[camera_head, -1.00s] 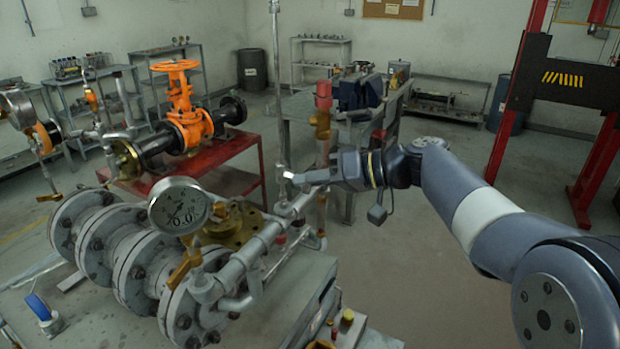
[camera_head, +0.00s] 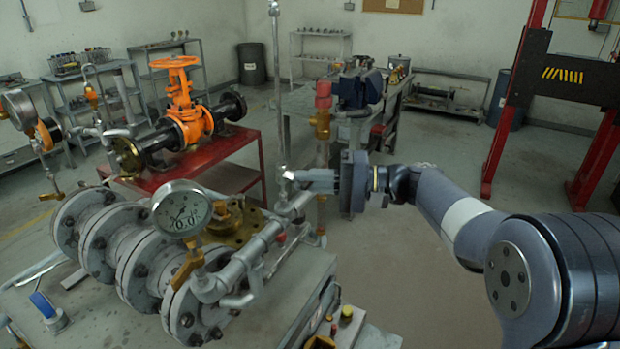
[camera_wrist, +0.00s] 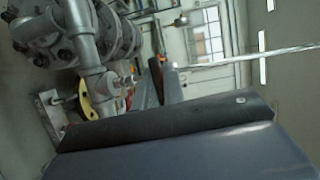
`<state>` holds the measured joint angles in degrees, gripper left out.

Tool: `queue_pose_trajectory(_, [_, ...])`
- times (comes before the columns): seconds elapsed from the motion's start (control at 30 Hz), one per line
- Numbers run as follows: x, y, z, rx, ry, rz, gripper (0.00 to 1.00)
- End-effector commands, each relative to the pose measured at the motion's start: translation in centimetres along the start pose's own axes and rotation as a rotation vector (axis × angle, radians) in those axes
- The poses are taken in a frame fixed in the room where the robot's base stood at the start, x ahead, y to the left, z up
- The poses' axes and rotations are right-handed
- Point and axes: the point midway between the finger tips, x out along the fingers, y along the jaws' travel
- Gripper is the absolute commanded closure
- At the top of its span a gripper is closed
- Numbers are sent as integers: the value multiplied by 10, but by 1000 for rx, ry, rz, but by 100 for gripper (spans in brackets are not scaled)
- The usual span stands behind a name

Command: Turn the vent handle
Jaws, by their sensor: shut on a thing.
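A grey pipe (camera_head: 262,241) runs along the near flanged assembly to a small fitting (camera_head: 283,183) at the foot of a tall thin rod. My gripper (camera_head: 291,176) reaches this fitting from the right and is shut at it. The vent handle is small and mostly hidden between the jaws, so its angle cannot be read. In the wrist view my gripper's fingers (camera_wrist: 162,84) point away from the camera, with the pipe and flanges on their left. A dark grey part of my wrist fills the lower part of that view.
A round gauge (camera_head: 182,209) stands over the flanges (camera_head: 142,262). A brass valve with a red cap (camera_head: 323,105) rises just behind my gripper. An orange valve (camera_head: 184,110) sits on a red table (camera_head: 225,150).

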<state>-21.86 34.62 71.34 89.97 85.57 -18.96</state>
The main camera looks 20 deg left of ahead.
Motion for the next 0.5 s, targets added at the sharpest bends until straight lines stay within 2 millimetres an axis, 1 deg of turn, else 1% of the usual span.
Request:
queue_pose_trajectory(0.2, [0, 0, 0, 54, 2, -22, 100])
queue_pose_trajectory(0.5, [0, 1, 0, 70, 2, -28, 100])
